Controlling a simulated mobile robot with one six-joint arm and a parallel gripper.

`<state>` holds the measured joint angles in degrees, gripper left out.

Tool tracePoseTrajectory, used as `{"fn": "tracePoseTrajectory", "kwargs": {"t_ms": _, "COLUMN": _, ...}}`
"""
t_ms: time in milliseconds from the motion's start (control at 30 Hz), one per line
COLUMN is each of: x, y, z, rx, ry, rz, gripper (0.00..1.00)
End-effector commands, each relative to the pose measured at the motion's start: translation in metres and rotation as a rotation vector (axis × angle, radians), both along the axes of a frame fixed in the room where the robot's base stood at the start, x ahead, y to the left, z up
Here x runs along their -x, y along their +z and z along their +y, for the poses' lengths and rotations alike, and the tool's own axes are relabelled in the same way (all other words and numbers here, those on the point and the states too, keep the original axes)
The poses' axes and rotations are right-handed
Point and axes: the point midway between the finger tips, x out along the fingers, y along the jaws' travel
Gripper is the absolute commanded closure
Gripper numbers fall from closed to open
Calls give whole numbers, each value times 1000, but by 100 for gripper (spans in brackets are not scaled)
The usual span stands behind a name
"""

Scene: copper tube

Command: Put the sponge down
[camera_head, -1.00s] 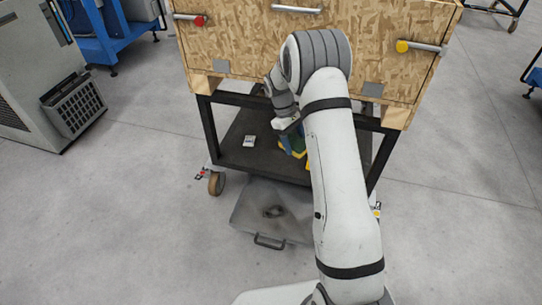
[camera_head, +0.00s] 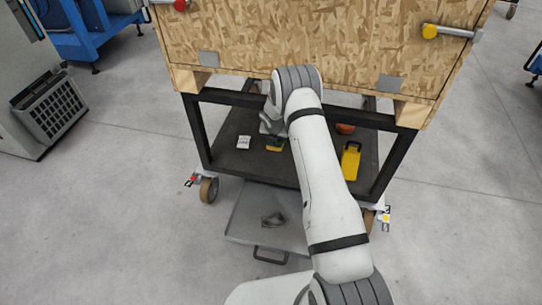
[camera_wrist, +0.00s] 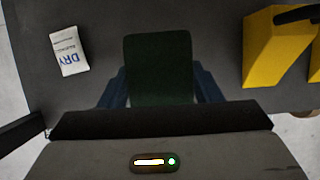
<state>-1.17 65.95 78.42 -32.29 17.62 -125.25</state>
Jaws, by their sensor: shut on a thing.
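The sponge (camera_wrist: 158,58) shows its dark green face in the wrist view, between the blue fingers of my gripper (camera_wrist: 160,92). In the head view the sponge (camera_head: 275,147) shows green and yellow, low over the dark lower shelf (camera_head: 232,160) of the cart. My gripper (camera_head: 272,136) is shut on it and partly hidden by my arm. I cannot tell whether the sponge touches the shelf.
A white packet marked DRY (camera_wrist: 69,51) lies on the shelf left of the sponge, also in the head view (camera_head: 243,142). A yellow case (camera_head: 350,160) stands to the right. A reddish object (camera_head: 345,128) is behind my arm. The wooden box (camera_head: 230,35) overhangs the shelf.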

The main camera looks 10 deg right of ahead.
Motion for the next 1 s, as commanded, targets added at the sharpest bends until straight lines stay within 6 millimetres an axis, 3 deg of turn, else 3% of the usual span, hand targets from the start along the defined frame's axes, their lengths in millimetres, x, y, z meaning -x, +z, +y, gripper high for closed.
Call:
{"fn": "tracePoseTrajectory", "kwargs": {"t_ms": 233, "x": 1, "y": -48, "z": 11, "rx": 0, "ry": 19, "rz": 5, "gripper": 60}}
{"fn": "tracePoseTrajectory", "kwargs": {"t_ms": 633, "x": 1, "y": -96, "z": 16, "rx": 0, "ry": 26, "rz": 3, "gripper": 60}}
{"fn": "tracePoseTrajectory", "kwargs": {"t_ms": 1000, "x": 1, "y": -100, "z": 17, "rx": 0, "ry": 25, "rz": 2, "gripper": 60}}
